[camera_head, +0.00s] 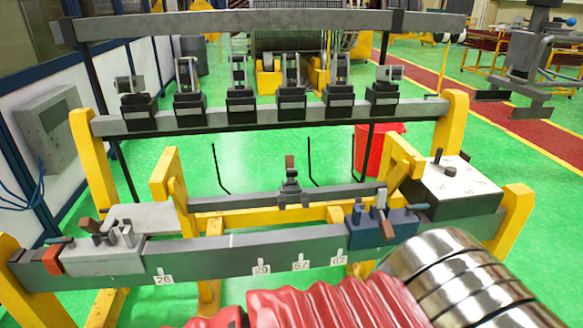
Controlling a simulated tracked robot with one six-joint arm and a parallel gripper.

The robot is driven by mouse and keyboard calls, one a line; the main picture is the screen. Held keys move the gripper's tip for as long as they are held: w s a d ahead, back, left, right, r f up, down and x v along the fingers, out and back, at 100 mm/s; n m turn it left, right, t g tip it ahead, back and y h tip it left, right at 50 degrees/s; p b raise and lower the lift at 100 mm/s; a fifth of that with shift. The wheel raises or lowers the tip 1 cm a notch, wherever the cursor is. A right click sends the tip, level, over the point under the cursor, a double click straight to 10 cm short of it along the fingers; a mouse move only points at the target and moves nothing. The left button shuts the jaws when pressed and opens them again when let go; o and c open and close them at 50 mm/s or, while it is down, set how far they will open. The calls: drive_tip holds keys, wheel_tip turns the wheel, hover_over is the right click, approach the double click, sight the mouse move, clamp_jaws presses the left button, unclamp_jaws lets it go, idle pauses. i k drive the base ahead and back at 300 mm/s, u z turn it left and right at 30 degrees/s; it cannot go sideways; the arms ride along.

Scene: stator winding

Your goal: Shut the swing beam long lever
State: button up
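Several bars carry levers, and I cannot tell for sure which one is the swing beam long lever. A short grey beam (240,200) between yellow brackets carries a clamp with a brown-tipped lever (289,166) standing upright at its middle. On the front bar, a clamp with a lever (381,203) stands on a blue block at the right, and a brown-handled clamp (90,230) sits at the left. My gripper (512,104) hangs at the upper right, well away from these levers.
A rear grey bar (215,122) holds several upright clamps, with a top bar (250,24) above. A white-topped box (455,185) stands right. A red bucket (377,148) is behind. Red ribbed and shiny ringed parts block the bottom right. Green floor is open around the frame.

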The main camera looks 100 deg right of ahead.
sight(290, 172)
drive_tip(key=z, duration=4.3)
drive_tip(key=i, duration=0.15)
drive_tip(key=u, duration=0.6)
